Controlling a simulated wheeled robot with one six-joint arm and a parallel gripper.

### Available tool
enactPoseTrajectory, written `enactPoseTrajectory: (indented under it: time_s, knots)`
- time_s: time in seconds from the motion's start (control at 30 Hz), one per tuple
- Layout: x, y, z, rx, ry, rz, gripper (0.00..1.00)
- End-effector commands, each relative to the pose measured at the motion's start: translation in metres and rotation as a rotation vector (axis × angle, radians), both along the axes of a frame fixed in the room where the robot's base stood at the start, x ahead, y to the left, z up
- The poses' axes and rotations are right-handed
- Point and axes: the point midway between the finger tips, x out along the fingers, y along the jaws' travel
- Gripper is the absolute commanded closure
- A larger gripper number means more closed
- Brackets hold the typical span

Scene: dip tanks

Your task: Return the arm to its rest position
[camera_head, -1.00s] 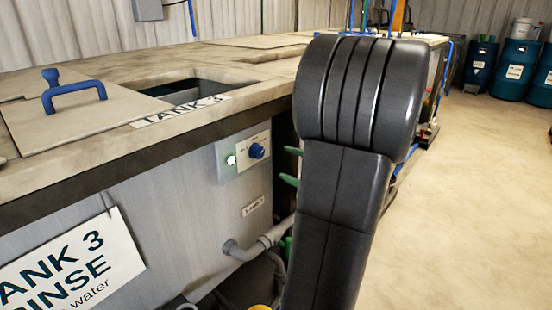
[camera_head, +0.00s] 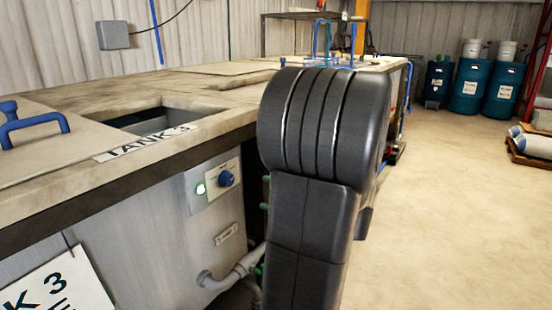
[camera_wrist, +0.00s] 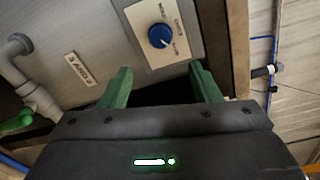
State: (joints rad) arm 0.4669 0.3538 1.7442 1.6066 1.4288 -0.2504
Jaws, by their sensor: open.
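My arm stands upright in the middle of the head view, with its dark rounded link in front of the tank bench. My gripper shows in the wrist view (camera_wrist: 160,88), with two green fingers apart and nothing between them. A control panel with a blue knob (camera_wrist: 160,36) lies just beyond the fingers in that view. In the head view only bits of green finger (camera_head: 264,206) show at the left edge of my arm; the rest of the gripper is hidden behind it.
The tank 3 bench (camera_head: 50,187) runs along the left, with an open tank mouth (camera_head: 160,122) and a blue-handled lid (camera_head: 36,125). A grey pipe (camera_head: 232,270) sticks out below the panel. Blue drums (camera_head: 470,86) and a loaded pallet (camera_head: 530,148) stand at the back right.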

Motion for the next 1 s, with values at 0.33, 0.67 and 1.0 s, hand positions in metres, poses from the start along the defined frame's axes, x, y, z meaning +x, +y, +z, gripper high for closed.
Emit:
enactPoseTrajectory:
  time_s: [0.33,0.67,1.0]
  knots:
    - [0.032,0.048,-0.003,0.0,0.0,0.005,0.43]
    - [0.061,0.089,-0.004,0.0,-0.001,0.004,0.43]
    - [0.071,0.103,-0.004,0.001,-0.002,0.0,0.43]
